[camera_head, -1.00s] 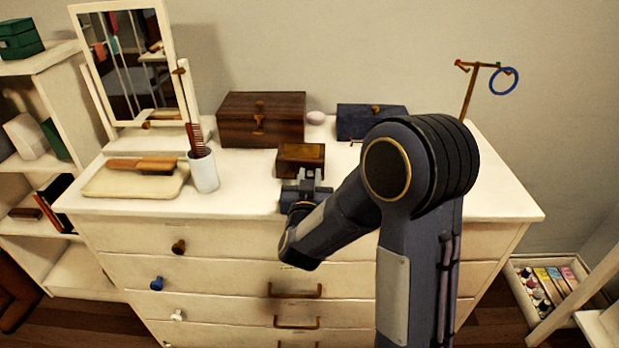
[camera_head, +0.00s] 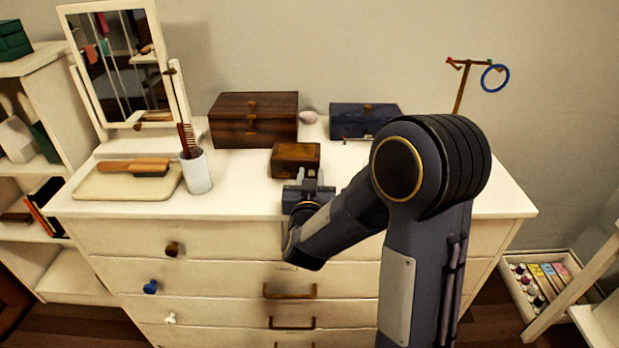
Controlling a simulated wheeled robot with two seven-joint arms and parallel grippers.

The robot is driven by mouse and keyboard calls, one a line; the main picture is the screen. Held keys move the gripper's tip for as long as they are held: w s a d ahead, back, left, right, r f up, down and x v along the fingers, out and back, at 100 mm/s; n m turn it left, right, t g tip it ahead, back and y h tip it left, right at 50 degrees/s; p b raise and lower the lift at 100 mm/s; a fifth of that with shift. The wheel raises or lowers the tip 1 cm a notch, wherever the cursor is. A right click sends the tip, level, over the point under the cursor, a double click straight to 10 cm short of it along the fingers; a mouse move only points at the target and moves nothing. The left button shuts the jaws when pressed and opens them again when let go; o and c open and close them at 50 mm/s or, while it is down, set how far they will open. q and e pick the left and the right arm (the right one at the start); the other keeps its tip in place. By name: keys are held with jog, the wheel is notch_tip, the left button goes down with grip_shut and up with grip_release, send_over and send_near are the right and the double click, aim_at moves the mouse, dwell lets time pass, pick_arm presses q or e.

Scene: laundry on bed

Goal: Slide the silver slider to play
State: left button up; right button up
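A small brown wooden box (camera_head: 296,158) sits near the front edge of the dresser top. No silver slider can be made out on it; my gripper hides the lower part of its front. My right gripper (camera_head: 310,177) is just in front of the small box, low over the dresser top, pointing away from me. Its two fingers look apart with a narrow gap and nothing visible between them. I cannot tell whether they touch the box. My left gripper is not in view.
On the white dresser (camera_head: 240,205) are a larger wooden box (camera_head: 254,122), a dark blue box (camera_head: 364,120), a pink oval object (camera_head: 308,117), a white cup with a comb (camera_head: 196,172), a brush on a tray (camera_head: 120,192), a mirror (camera_head: 120,70) and a ring stand (camera_head: 461,88).

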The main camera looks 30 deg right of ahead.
jog(key=shift+o, duration=0.4)
jog(key=shift+a, duration=0.1)
jog(key=shift+s+a, duration=0.2)
jog(key=shift+s, duration=0.1)
jog(key=v, duration=0.7)
